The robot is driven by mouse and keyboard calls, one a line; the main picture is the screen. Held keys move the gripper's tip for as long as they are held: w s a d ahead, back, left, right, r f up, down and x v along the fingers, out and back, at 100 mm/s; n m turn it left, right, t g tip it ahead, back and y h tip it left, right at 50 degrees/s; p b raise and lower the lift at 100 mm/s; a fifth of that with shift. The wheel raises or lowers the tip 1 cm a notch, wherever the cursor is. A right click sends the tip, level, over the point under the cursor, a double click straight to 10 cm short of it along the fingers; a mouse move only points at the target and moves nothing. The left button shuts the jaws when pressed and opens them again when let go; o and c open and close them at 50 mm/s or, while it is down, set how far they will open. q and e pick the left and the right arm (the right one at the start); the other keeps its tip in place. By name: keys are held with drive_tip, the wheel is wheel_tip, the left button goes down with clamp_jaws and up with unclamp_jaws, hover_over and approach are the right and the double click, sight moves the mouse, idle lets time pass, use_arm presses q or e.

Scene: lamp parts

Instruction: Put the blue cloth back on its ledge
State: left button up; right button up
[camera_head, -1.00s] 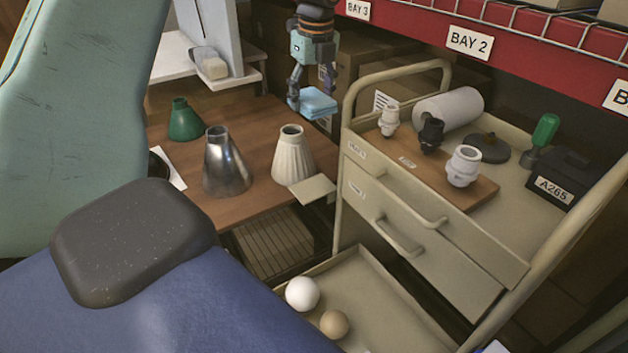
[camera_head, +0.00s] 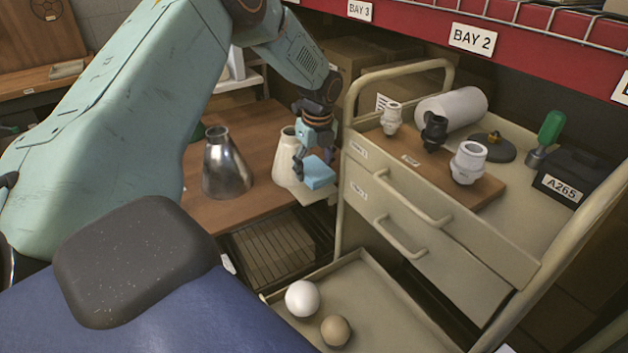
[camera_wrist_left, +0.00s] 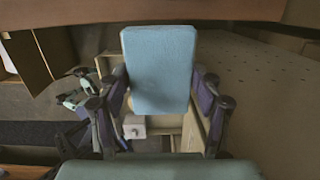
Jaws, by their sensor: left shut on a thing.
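The blue cloth (camera_head: 319,172) is a flat folded pad. My left gripper (camera_head: 304,168) is shut on it and holds it near the table's right edge, in front of the cream fluted shade (camera_head: 286,160). In the left wrist view the cloth (camera_wrist_left: 160,70) lies between the dark fingers of my left gripper (camera_wrist_left: 158,108). A small beige ledge (camera_head: 324,198) juts from the table's edge just below the cloth and is partly hidden by it. I cannot tell whether cloth and ledge touch. My right gripper is not recognisable in either view.
A metal cone shade (camera_head: 224,168) stands left on the brown table (camera_head: 258,118). A beige drawer cart (camera_head: 440,242) is close on the right, with sockets on a board (camera_head: 478,190). A low tray (camera_head: 385,308) holds a white and a tan ball. A red shelf beam (camera_head: 540,45) runs above.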

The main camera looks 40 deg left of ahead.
use_arm(q)
drive_tip(key=shift+s+f, duration=0.1)
drive_tip(key=shift+f, duration=0.4)
drive_tip(key=f, duration=0.3)
drive_tip(key=shift+w+a+f+b, duration=0.1)
drive_tip(key=shift+w+f+b, duration=0.1)
drive_tip(key=shift+b, duration=0.15)
drive_tip(key=shift+r, duration=0.15)
drive_tip(key=shift+s, duration=0.1)
drive_tip(key=o, duration=0.8)
drive_tip(key=shift+c, duration=0.2)
drive_tip(key=o, duration=0.4)
drive_tip(key=shift+f, duration=0.25)
drive_tip(key=shift+o, duration=0.2)
drive_tip(key=shift+r, duration=0.1)
